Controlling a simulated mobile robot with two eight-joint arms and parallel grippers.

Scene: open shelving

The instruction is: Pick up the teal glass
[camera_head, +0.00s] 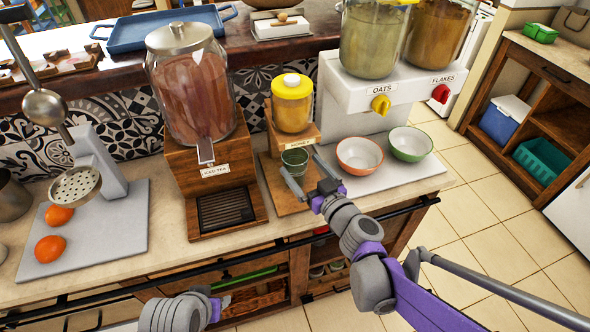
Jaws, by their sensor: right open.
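The teal glass (295,159) is a small dark green-teal cup. It stands upright on the wooden base of the honey dispenser (292,106), below the yellow-lidded jar. My right gripper (299,162) is open, with its two grey fingers reaching to either side of the glass. I cannot tell whether either finger touches it. My left arm shows at the bottom edge, with grey and purple parts near the left gripper (219,304). Its fingers are too unclear to tell their state.
The iced tea dispenser (187,84) stands left of the glass. An orange-rimmed bowl (359,155) and a green-rimmed bowl (410,144) stand right, below the oats and flakes dispensers (378,90). A dark rail (235,259) runs along the counter front. Oranges (50,249) lie at far left.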

